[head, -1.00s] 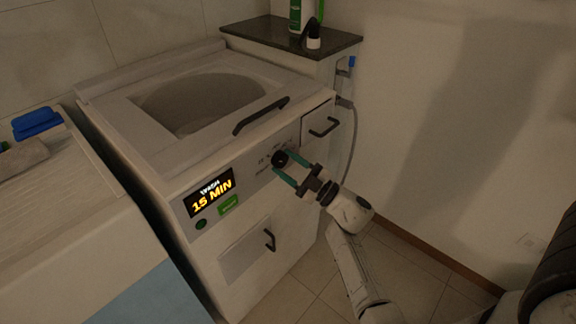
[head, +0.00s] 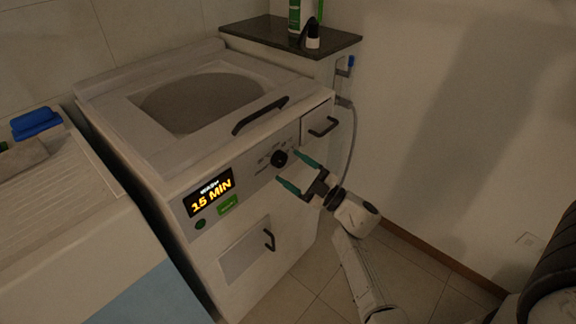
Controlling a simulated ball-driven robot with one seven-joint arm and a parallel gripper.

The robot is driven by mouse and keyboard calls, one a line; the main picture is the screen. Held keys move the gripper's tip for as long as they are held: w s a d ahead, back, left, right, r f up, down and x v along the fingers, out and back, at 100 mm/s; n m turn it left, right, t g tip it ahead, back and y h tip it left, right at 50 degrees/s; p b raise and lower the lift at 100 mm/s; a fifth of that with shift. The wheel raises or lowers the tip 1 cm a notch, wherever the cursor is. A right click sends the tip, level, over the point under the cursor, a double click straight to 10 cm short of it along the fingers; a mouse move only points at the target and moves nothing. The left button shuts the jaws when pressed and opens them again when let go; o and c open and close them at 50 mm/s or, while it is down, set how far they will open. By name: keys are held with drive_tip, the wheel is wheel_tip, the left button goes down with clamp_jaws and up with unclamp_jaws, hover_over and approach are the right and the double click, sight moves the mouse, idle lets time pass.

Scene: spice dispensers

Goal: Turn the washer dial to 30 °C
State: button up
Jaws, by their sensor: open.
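The washer (head: 160,150) is a white top-loading machine with a grey front panel. Its round black dial (head: 279,158) sits on the panel, right of a lit display (head: 210,192) reading "15 MIN" under a small line of text. The marks around the dial are too small to read, so its setting cannot be told. My gripper (head: 292,172) is open, with two teal fingers pointing at the panel. It is just right of and below the dial, apart from it and holding nothing.
A black lid handle (head: 260,115) and a drawer handle (head: 324,127) stick out near the dial. A lower door handle (head: 269,239) is below. A dark shelf (head: 270,36) with bottles stands behind. A sink (head: 75,215) is at left. Floor at right is clear.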

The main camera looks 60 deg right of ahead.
drive_tip(key=v, duration=0.8)
drive_tip(key=shift+s, duration=0.35)
drive_tip(key=shift+f, duration=0.1)
drive_tip(key=w+d+r+m+g+h+p, duration=0.45)
drive_tip(key=m+g+h, duration=0.25)
drive_tip(key=m+h, duration=0.3)
drive_tip(key=s+a+f+g+y+p, duration=0.1)
drive_tip(key=s+a+g+y+p, duration=0.1)
drive_tip(key=a, duration=0.6)
drive_tip(key=s+a+f+n+g+y+p, duration=0.1)
drive_tip(key=s+a+f+g+y+p, duration=0.1)
drive_tip(key=s+a+g+y, duration=0.2)
drive_tip(key=s+a+f+g+y+p, duration=0.1)
drive_tip(key=s+a+g+y+p, duration=0.2)
drive_tip(key=s+a+g, duration=0.5)
drive_tip(key=a, duration=0.6)
drive_tip(key=shift+s+a+f, duration=0.2)
drive_tip(key=shift+s+f, duration=0.2)
